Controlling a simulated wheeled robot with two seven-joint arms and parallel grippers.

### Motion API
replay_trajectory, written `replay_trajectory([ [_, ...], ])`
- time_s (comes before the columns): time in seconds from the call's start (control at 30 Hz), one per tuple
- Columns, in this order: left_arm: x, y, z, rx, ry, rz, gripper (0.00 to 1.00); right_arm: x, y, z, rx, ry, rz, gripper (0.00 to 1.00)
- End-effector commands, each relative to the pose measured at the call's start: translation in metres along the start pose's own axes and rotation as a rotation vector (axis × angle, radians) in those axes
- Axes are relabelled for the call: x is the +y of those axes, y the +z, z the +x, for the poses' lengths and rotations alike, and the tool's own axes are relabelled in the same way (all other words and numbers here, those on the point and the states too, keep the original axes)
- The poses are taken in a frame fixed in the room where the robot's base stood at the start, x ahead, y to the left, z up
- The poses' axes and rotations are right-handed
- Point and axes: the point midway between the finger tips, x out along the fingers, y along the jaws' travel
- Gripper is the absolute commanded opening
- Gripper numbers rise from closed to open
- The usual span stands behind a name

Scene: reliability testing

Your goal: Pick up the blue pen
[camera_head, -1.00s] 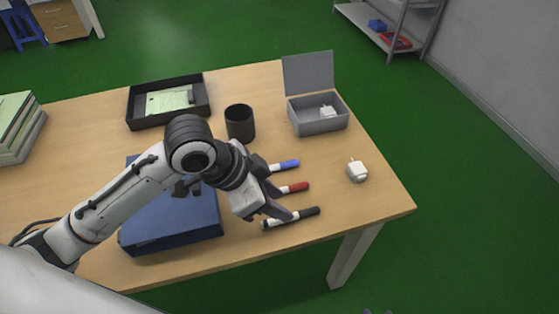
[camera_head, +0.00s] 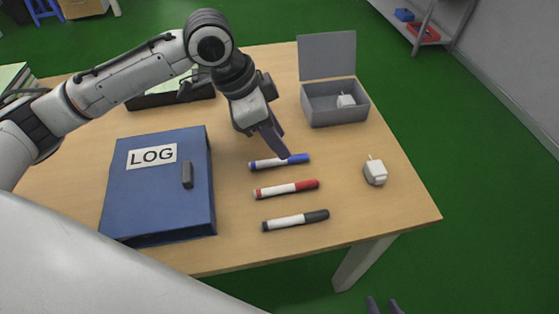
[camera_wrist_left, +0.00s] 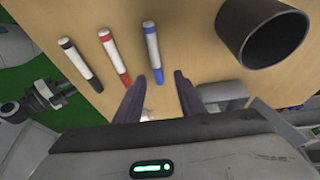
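The blue pen (camera_head: 268,163) lies on the table, the farthest of three markers in the head view, with a white barrel and a blue cap. My left gripper (camera_head: 284,156) is low over its capped half and hides a little of it. In the left wrist view the gripper (camera_wrist_left: 158,84) is open, with the near end of the blue pen (camera_wrist_left: 152,48) showing between its fingers. Whether the fingers touch it, I cannot tell. My right gripper's two fingertips (camera_head: 384,305) show apart at the bottom edge of the head view, off the table.
A red marker (camera_head: 286,189) and a black marker (camera_head: 295,220) lie nearer. A blue LOG binder (camera_head: 150,190) is left, an open grey box (camera_head: 335,112) behind right, and a white plug-like object (camera_head: 375,174) right. A dark cup (camera_wrist_left: 262,38) shows in the wrist view.

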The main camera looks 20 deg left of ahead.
Motion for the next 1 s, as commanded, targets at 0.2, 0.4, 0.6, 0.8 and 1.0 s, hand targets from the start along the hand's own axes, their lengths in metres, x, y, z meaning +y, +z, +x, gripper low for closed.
replay_trajectory([
  [0.2, 0.005, -0.001, 0.027, 0.0, 0.002, 0.0, 0.36, 0.001, 0.004, 0.004, 0.001, 0.0, 0.002, 0.31],
  [0.4, 0.006, -0.001, 0.05, -0.001, 0.001, 0.0, 0.36, 0.001, 0.005, 0.006, 0.003, -0.001, 0.003, 0.31],
  [0.6, 0.006, -0.002, 0.05, -0.001, 0.0, 0.0, 0.36, 0.002, 0.005, 0.005, 0.003, -0.001, 0.001, 0.31],
  [0.8, 0.006, -0.002, 0.05, -0.001, 0.0, 0.0, 0.36, 0.002, 0.004, 0.004, 0.002, 0.0, 0.0, 0.31],
  [1.0, 0.005, -0.001, 0.05, -0.001, 0.0, 0.0, 0.36, 0.002, 0.002, 0.001, 0.002, 0.0, 0.0, 0.31],
])
